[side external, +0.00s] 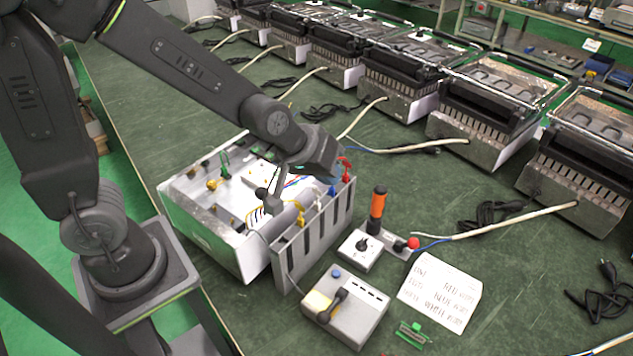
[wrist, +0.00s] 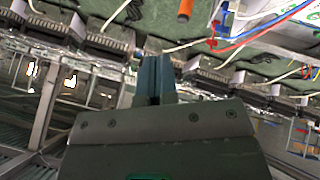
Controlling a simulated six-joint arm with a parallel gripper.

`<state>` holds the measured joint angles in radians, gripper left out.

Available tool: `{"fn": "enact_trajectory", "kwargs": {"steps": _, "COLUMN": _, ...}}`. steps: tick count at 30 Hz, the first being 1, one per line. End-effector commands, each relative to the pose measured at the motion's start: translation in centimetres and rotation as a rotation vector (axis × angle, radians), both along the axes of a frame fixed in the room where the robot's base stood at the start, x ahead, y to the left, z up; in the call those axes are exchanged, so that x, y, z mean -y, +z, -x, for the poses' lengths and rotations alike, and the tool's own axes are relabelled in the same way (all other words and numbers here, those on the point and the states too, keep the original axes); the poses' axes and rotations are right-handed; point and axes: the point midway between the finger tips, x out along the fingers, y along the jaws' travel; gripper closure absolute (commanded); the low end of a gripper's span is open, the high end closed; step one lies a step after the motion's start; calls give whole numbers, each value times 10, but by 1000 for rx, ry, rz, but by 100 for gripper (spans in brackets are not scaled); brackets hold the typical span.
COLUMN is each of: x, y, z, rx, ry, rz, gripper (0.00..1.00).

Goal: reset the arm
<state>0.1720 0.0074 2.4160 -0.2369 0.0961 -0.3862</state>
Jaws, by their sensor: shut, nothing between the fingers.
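My gripper (wrist: 153,80) shows in the wrist view with its two blue-grey fingers together and nothing between them. In the side external view my arm reaches from the left over the open white equipment box (side external: 213,235). The fingers there are mostly hidden behind the wrist, near the slotted grey rack (side external: 318,235) on the box's right side. Red, blue and yellow clips and wires sit along the rack and inside the box. In the wrist view a red and a blue wire (wrist: 262,32) run at the upper right, apart from the fingers.
An orange-handled tool (side external: 377,208) stands beside a small knob box (side external: 360,250). A grey box with a black handle (side external: 345,305) and a handwritten note (side external: 440,292) lie in front. Several heater units (side external: 485,105) with cables line the back.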

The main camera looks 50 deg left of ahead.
Motion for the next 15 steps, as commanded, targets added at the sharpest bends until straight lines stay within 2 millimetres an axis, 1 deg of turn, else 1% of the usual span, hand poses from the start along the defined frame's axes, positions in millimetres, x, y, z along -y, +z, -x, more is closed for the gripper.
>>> {"fn": "enact_trajectory", "kwargs": {"steps": 1, "x": -6, "y": 20, "z": 10, "rx": 9, "ry": -37, "rz": -23, "gripper": 100}}
{"fn": "enact_trajectory", "kwargs": {"steps": 3, "x": -15, "y": 41, "z": 28, "rx": 2, "ry": -94, "rz": -65, "gripper": 100}}
{"fn": "enact_trajectory", "kwargs": {"steps": 5, "x": -22, "y": 56, "z": 45, "rx": -5, "ry": -141, "rz": -105, "gripper": 100}}
{"fn": "enact_trajectory", "kwargs": {"steps": 6, "x": -27, "y": 66, "z": 57, "rx": -11, "ry": -172, "rz": -133, "gripper": 100}}
{"fn": "enact_trajectory", "kwargs": {"steps": 10, "x": -44, "y": 89, "z": 96, "rx": -35, "ry": -254, "rz": -226, "gripper": 100}}
{"fn": "enact_trajectory", "kwargs": {"steps": 12, "x": -51, "y": 97, "z": 115, "rx": -49, "ry": -287, "rz": -269, "gripper": 100}}
{"fn": "enact_trajectory", "kwargs": {"steps": 15, "x": -59, "y": 103, "z": 136, "rx": -67, "ry": -320, "rz": -316, "gripper": 100}}
